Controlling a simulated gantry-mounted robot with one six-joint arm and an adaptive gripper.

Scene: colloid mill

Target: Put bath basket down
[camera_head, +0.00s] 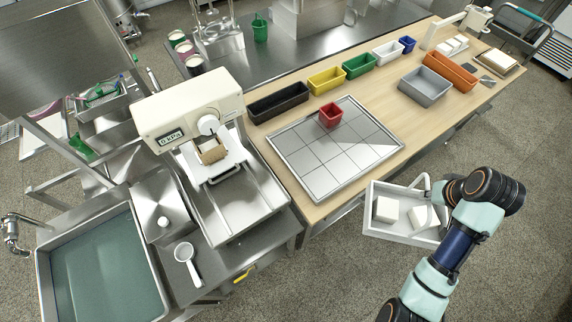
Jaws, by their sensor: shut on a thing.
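The bath basket (375,226) is a shallow, light grey open tray with two white blocks (387,209) in it. It hangs off the front edge of the wooden table, over the floor, at the lower right. My gripper (430,188) is at the basket's right end and is shut on it. The arm and wrist partly hide that end, and the fingertips are hard to make out. The basket looks close to level.
The water bath (64,222) is at the lower left, beside a lidded steel box (160,208) and the press-like machine (190,110). The table holds a gridded steel tray (318,166) with a red bin (330,116), coloured bins behind, and a grey bin (425,86).

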